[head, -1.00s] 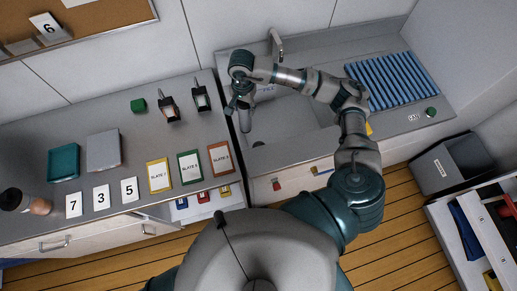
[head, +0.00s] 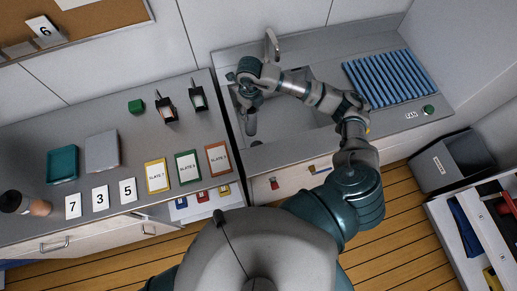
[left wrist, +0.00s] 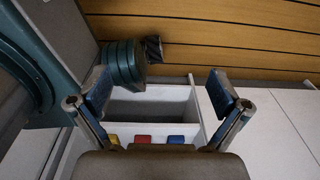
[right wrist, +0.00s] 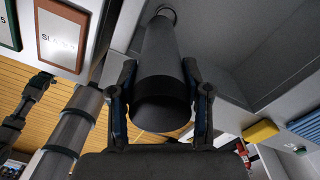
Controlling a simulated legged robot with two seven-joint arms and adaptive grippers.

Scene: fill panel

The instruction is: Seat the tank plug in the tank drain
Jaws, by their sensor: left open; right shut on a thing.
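The tank plug (right wrist: 163,75) is a long dark grey cylinder. In the right wrist view my right gripper (right wrist: 160,92) is shut on it, one finger on each side. The plug also shows upright in the head view (head: 251,123), below my right gripper (head: 249,97), over the left part of the sink basin. In the right wrist view a dark ring, apparently the tank drain (right wrist: 167,9), shows at the plug's far end. I cannot tell whether the plug is in it or just above it. My left gripper (left wrist: 158,80) is open and empty, away from the sink.
The sink (head: 300,125) has a tap (head: 271,46) behind the right arm and a blue ribbed rack (head: 383,79) to the right.

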